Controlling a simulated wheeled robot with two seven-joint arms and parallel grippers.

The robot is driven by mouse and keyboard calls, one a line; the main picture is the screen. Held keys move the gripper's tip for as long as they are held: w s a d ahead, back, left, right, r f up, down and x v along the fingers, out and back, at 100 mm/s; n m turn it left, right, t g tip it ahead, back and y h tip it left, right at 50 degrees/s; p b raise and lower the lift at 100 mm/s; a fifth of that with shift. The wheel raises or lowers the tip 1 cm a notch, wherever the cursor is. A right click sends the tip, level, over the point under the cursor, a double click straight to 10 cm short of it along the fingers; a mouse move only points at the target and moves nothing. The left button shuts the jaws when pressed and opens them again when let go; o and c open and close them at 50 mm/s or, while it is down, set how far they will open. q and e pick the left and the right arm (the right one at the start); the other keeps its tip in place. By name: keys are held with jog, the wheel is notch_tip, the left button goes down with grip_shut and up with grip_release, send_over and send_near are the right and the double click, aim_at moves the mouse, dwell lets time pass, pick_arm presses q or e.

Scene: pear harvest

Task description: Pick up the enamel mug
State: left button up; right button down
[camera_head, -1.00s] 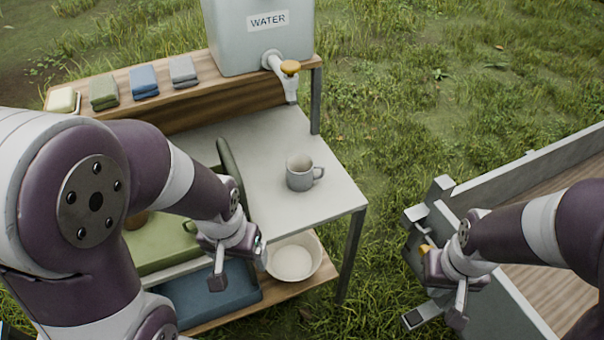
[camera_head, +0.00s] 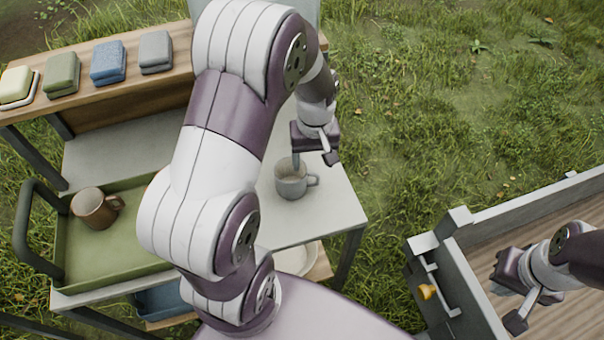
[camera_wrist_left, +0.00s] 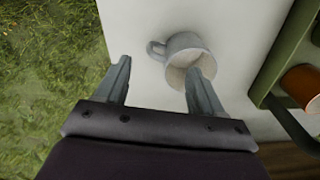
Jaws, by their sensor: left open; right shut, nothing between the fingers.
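The grey enamel mug (camera_head: 291,180) stands upright on the pale tabletop (camera_head: 335,207), its handle to the right. My left gripper (camera_head: 313,161) is open just above it. In the left wrist view the mug (camera_wrist_left: 187,45) lies ahead of my left gripper (camera_wrist_left: 158,72); one finger overlaps the mug's opening, and the handle lies between the finger lines. I cannot tell whether that finger touches the mug. My right gripper (camera_head: 510,306) is shut and empty over the grey-walled cart at the right.
A brown mug (camera_head: 90,208) stands in the green tray (camera_head: 125,252) at the left. The cart wall (camera_head: 470,290) stands right, with grass between.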

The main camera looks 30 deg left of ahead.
aim_at(314, 173)
pick_arm(q)
jog(key=f, duration=0.2)
jog(key=w+f, duration=0.1)
jog(key=f, duration=0.1)
jog(key=shift+f, duration=0.3)
jog(key=f, duration=0.4)
jog(key=shift+s, duration=0.35)
jog(key=shift+w+f, duration=0.2)
grip_shut()
